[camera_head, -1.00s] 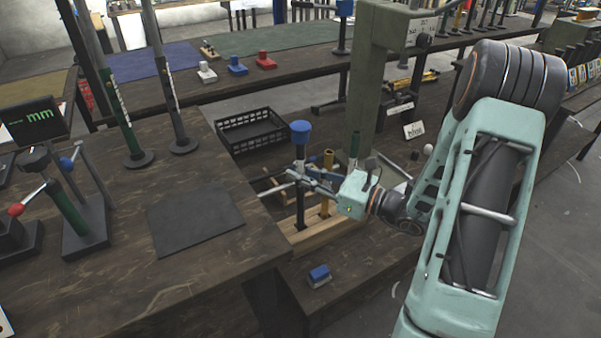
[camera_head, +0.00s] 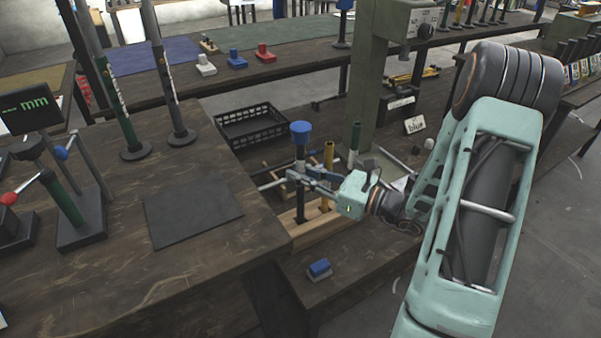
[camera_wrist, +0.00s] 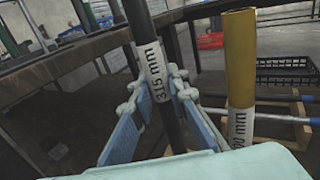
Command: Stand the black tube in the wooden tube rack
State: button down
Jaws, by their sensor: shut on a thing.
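The black tube (camera_head: 300,206) has a blue top (camera_head: 300,128) and stands nearly upright in my gripper (camera_head: 298,177). In the wrist view my gripper's fingers (camera_wrist: 155,101) are shut around the black tube (camera_wrist: 147,22), beside its white "315 mm" label. The wooden tube rack (camera_head: 312,235) is below, on the lower bench beside the dark table. The tube's lower end meets the rack area in the head view; I cannot tell whether it is inside a hole. A yellow tube (camera_head: 328,158) stands in the rack just right of the black one, also close in the wrist view (camera_wrist: 239,62).
A green tube (camera_head: 355,138) stands behind the yellow one. The dark table (camera_head: 190,270) edges the left side. A green press column (camera_head: 372,85) rises behind.

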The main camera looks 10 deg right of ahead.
jog(key=shift+f+b, duration=1.45)
jog(key=shift+f, duration=0.8)
jog(key=c, duration=1.8)
grip_release()
send_near(304, 189)
jog(key=shift+s+d, duration=0.25)
jog(key=shift+d, duration=0.15)
